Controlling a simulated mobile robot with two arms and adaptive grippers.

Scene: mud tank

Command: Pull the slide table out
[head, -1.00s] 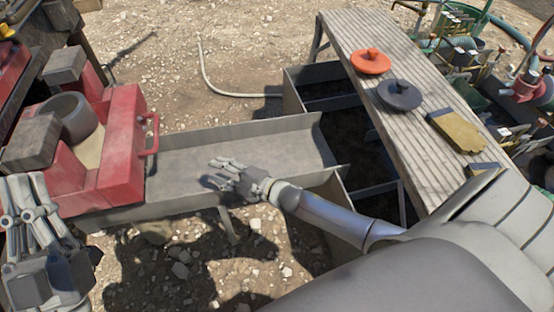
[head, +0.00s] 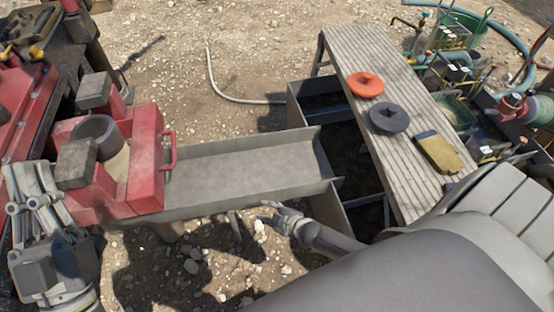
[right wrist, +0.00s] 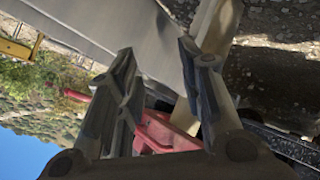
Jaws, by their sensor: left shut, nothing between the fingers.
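The red slide table (head: 135,165) with its red handle (head: 171,152) stands at the left end of the grey metal trough (head: 240,168). In the right wrist view a red part (right wrist: 165,135) shows behind my fingers. My right gripper (head: 272,212) is below the near wall of the trough, right of the handle and apart from it. Its fingers (right wrist: 162,72) are spread with nothing between them. My left gripper (head: 28,175) is at the left edge, in front of the red slide table, shut and empty. I cannot tell whether it touches the red body.
A wooden plank bench (head: 400,110) holds an orange disc (head: 366,84), a dark disc (head: 388,118) and a yellow glove (head: 438,152). Open mud compartments (head: 350,145) lie beneath it. Hoses and valves crowd the right.

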